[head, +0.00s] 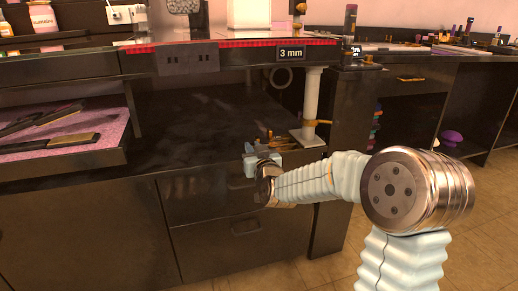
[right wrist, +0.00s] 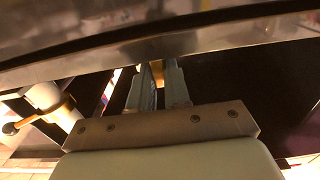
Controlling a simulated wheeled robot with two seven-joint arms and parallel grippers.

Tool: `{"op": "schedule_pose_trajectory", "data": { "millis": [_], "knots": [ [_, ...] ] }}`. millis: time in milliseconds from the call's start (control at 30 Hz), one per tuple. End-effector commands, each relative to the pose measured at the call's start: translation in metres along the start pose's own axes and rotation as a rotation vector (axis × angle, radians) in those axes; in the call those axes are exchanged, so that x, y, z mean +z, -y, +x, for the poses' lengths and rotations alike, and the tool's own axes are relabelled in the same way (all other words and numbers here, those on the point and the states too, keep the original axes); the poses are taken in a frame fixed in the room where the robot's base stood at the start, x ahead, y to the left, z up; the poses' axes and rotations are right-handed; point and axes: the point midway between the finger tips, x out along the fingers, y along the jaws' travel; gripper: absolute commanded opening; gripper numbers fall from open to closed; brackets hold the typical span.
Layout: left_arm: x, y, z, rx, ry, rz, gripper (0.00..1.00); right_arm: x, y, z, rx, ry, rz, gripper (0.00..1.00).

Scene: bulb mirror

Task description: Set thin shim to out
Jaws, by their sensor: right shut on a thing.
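My right gripper (head: 250,158) is low in front of the dark shelf, left of the white post's foot. In the right wrist view its two pale fingers (right wrist: 155,92) reach under a dark overhanging edge. A small tan piece (right wrist: 157,70) shows between the fingertips, and the gripper is shut on it. In the head view, small brass-coloured parts (head: 272,142) stand just behind the gripper. I cannot tell for certain which piece is the thin shim. A "3 mm" label (head: 291,53) is on the front of the raised top. My left gripper is out of view.
A white post (head: 311,95) with a brass lever stands under the raised top (head: 100,66), close to the gripper's right. A pink-lined tray (head: 65,135) with dark tools is at the left. Drawers (head: 215,225) lie below. The middle of the shelf is clear.

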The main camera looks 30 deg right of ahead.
Motion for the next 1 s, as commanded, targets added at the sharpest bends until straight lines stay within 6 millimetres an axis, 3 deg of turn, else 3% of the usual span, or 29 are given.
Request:
{"op": "schedule_pose_trajectory", "data": {
  "millis": [33, 167, 467, 500, 633, 1000],
  "knots": [
    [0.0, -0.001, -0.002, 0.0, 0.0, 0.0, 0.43, -0.002, 0.013, 0.0, -0.007, -0.001, 0.0, 0.0],
    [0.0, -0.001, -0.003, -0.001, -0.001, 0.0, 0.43, -0.001, 0.03, 0.0, -0.004, -0.001, -0.001, 0.0],
    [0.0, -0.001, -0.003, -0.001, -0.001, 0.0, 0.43, -0.001, 0.035, 0.0, -0.006, 0.0, -0.003, 0.0],
    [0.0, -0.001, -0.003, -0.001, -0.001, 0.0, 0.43, -0.001, 0.035, 0.0, -0.007, 0.0, -0.003, 0.18],
    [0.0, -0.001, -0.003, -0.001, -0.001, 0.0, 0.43, -0.001, 0.035, -0.001, -0.006, 0.0, -0.003, 0.38],
    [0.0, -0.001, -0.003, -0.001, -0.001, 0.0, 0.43, -0.001, 0.033, -0.006, -0.003, 0.001, -0.001, 0.38]
  ]
}}
